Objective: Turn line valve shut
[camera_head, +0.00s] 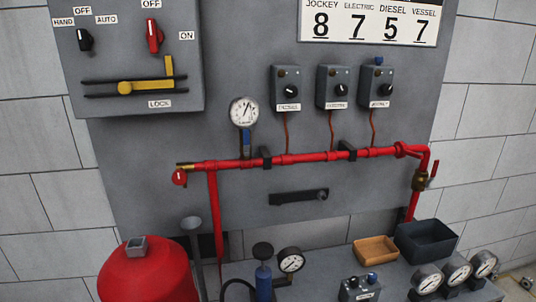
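A red pipe (325,156) runs across the grey wall panel and bends down at its right end. A brass valve (419,183) with a red lever (434,169) sits on the right downpipe; the lever looks roughly upright, along the pipe. A small brass fitting with a red handle (179,177) is at the pipe's left end. A blue lever (247,146) hangs under a round gauge (244,112) on the pipe. No label tells which of these is the line valve. Neither gripper is in view.
A control box (130,55) with switches and a yellow lock bar is at upper left. Several pressure switches (334,88) sit above the pipe. Below are a red tank (148,275), a blue hand pump (263,281), a tan tray (376,250), a dark bin (426,243) and loose gauges (457,271).

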